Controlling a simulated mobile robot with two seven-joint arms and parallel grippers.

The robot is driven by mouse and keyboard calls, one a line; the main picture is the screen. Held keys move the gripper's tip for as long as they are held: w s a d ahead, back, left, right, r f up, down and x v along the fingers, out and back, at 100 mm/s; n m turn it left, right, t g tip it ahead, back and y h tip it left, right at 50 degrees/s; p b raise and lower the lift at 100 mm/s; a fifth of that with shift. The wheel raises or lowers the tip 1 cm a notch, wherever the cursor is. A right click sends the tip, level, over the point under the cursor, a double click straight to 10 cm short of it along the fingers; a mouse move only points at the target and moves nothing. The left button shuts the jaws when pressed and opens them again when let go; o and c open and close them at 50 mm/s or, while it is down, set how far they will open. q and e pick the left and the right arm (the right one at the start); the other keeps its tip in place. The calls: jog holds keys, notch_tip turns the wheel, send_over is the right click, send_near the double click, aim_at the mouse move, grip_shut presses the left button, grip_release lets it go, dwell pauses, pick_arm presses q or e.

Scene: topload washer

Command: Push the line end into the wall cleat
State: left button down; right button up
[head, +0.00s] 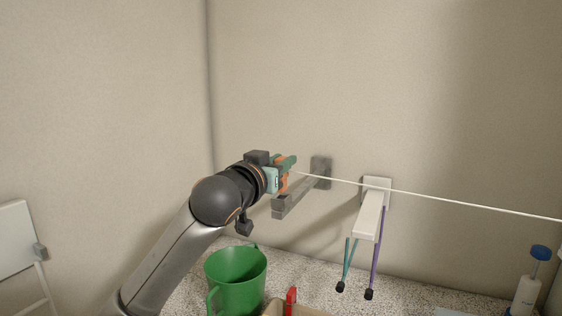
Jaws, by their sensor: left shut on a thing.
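My left gripper (285,172), with green and orange parts, is raised in front of the back wall, near the corner. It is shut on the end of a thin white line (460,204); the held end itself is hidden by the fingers. The line runs taut from the gripper to the right picture edge, sloping slightly down. A grey wall bracket (320,172) with an arm reaching forward and left is just right of the gripper; it may be the cleat, though I cannot tell for sure. Whether gripper and bracket touch is unclear. My right gripper is out of view.
A white wall bracket (370,213) holds hanging teal and purple straps with black ends. Below, on the speckled counter (400,295), stand a green bucket (237,283), a red item (291,299) and a blue-topped pump bottle (525,295). The wall above is clear.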

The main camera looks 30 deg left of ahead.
pick_arm(q)
jog(key=shift+p, duration=0.45)
dwell(0.7)
jog(key=shift+f+b, duration=1)
jog(key=shift+f, duration=0.7)
jog(key=c, duration=0.6)
grip_release()
jog(key=shift+s, duration=0.1)
jog(key=s, duration=0.8)
jog(key=s+b, duration=0.1)
jog(key=s, duration=0.3)
jog(key=shift+s+d, duration=0.2)
jog(key=shift+d, duration=0.15)
